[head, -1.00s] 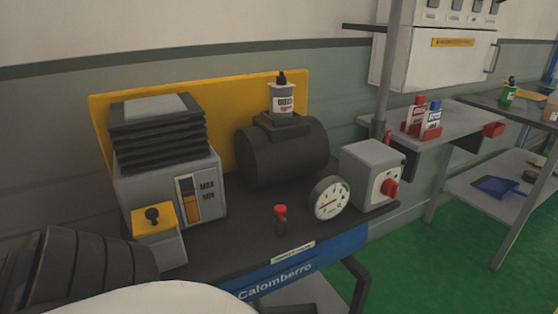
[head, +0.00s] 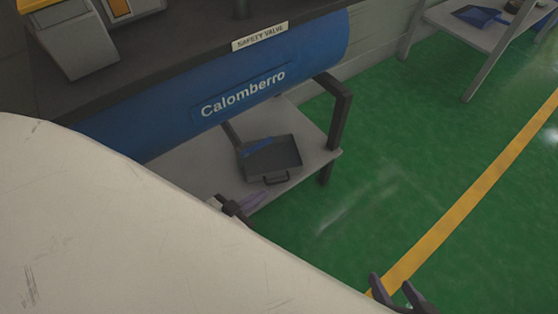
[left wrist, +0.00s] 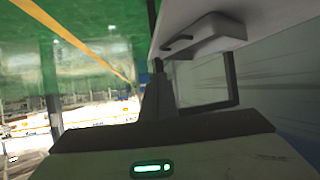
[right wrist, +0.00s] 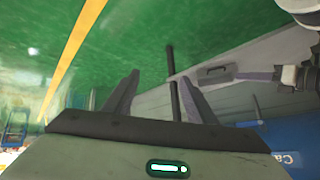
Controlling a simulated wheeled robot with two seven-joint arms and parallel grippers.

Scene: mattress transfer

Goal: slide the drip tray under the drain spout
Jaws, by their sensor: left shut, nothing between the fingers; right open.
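The dark grey drip tray (head: 287,153), with a handle on its front, lies on the low shelf under the blue tank. It also shows in the left wrist view (left wrist: 208,36) and the right wrist view (right wrist: 217,73). My left gripper (head: 231,208) is shut and empty, apart from the tray, near the shelf's front edge. Its closed fingers show in the left wrist view (left wrist: 157,92). My right gripper (head: 398,290) is open and empty over the green floor, away from the tray. I cannot make out the drain spout clearly.
The blue tank (head: 180,117) overhangs the low shelf (head: 190,170). A dark frame leg (head: 340,115) stands right of the tray.

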